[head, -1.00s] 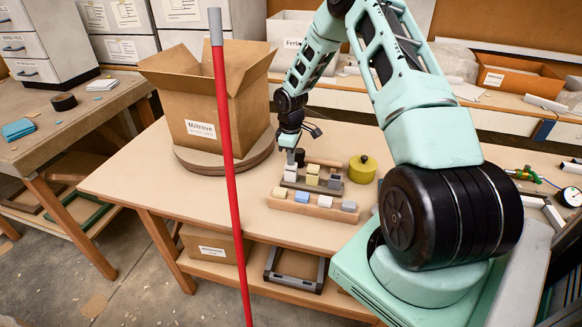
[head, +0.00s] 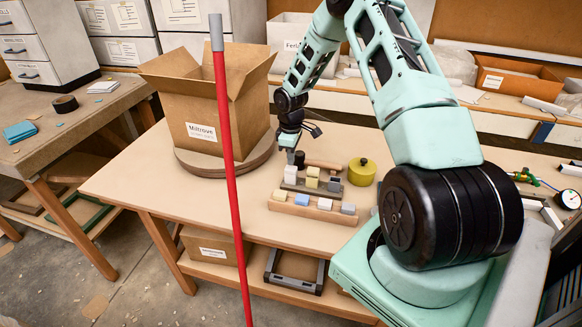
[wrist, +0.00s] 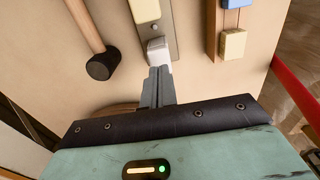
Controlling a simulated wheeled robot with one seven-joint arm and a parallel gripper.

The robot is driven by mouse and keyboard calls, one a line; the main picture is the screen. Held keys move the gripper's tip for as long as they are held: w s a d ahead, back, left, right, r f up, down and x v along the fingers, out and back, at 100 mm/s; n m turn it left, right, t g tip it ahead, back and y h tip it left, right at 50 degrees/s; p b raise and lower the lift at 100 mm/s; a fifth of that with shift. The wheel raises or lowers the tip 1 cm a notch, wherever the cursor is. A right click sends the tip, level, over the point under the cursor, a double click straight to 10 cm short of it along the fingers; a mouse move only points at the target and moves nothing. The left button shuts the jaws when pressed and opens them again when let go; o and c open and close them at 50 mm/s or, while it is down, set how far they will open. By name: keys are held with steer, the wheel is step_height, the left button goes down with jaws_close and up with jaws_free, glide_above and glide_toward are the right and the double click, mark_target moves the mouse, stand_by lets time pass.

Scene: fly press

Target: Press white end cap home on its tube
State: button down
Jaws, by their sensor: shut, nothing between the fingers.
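The white end cap (head: 290,171) sits at the left end of a grey rail (head: 318,188) on the workbench. It also shows in the wrist view (wrist: 158,49), straight beyond my fingertips. My gripper (wrist: 157,75) is shut and empty, its fingers together and pointing at the cap. In the head view my gripper (head: 288,149) is just above the cap. Whether the fingertips touch it I cannot tell. The tube under the cap is hidden, so how deep the cap sits is unclear.
A pale yellow cap (head: 312,172) stands beside it on the rail. A wooden rail (head: 313,211) with several coloured caps lies in front. A black-headed mallet (wrist: 103,65) lies behind. A yellow round container (head: 361,172) is to the right, a cardboard box (head: 200,110) to the left. A red pole (head: 229,170) crosses the foreground.

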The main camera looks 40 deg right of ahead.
mark_target(291, 168)
step_height(291, 168, up, 6)
steer(key=p, duration=0.4)
stand_by(0.5)
steer(key=shift+r, duration=0.1)
steer(key=s+a+r+m+t, duration=0.15)
steer(key=s+a+r, duration=0.25)
steer(key=a+r, duration=0.4)
steer(key=s+a+r+m, duration=0.2)
steer(key=s+a+r, duration=0.2)
steer(key=a+r, duration=0.4)
steer(key=s+a+r+n+g+b, duration=0.1)
steer(key=s+a+n, duration=0.4)
steer(key=s+a, duration=1.7)
step_height(291, 168, up, 2)
steer(key=shift+s+a+r+y+b, duration=0.1)
steer(key=shift+s+a+y+b, duration=0.15)
steer(key=shift+a+b, duration=0.55)
